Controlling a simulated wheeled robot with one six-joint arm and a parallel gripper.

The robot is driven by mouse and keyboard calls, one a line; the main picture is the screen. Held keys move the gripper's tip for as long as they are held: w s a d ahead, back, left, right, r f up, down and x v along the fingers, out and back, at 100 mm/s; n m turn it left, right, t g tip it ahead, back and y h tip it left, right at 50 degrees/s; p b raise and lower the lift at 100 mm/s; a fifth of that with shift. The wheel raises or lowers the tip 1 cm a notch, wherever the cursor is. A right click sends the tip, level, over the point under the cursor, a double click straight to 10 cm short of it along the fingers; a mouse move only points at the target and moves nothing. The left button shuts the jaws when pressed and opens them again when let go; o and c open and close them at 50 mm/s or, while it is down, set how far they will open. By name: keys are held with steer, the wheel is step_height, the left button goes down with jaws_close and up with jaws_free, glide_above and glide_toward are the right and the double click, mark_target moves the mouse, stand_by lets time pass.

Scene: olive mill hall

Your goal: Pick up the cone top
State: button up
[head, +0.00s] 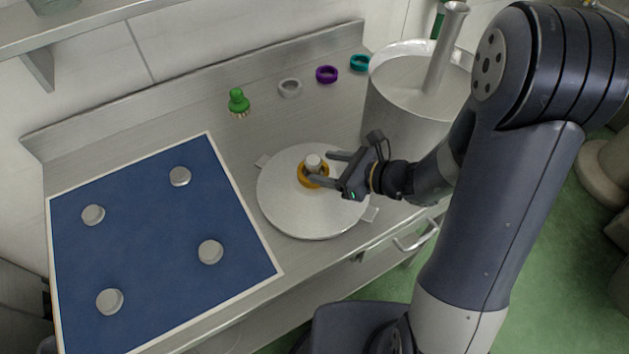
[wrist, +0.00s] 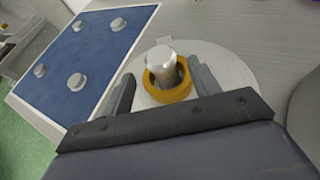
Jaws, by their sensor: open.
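A round pale metal disc (head: 290,213) lies on the steel counter with small tabs at its edge; it looks like the cone top. A short metal knob (head: 313,162) stands upright at its middle, with an orange ring (head: 303,180) around the knob's base. My gripper (head: 321,168) is open at the knob, reaching in from the right. In the wrist view the knob (wrist: 161,63) and orange ring (wrist: 168,93) stand between the two fingers of my gripper (wrist: 162,75), with a gap on each side. The disc (wrist: 228,65) is partly hidden by my gripper there.
A blue board (head: 150,240) with several grey round pegs lies at left. A green brush (head: 238,102) and white (head: 290,88), purple (head: 327,75) and teal (head: 360,63) rings lie along the back. A large metal pot (head: 390,110) stands at right, near my arm.

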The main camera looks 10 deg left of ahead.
mark_target(307, 163)
steer(key=shift+p+x, duration=0.8)
steer(key=shift+x, duration=2.4)
steer(key=shift+w, duration=0.15)
steer(key=shift+d, duration=0.1)
jaws_close()
steer(key=shift+r, duration=0.15)
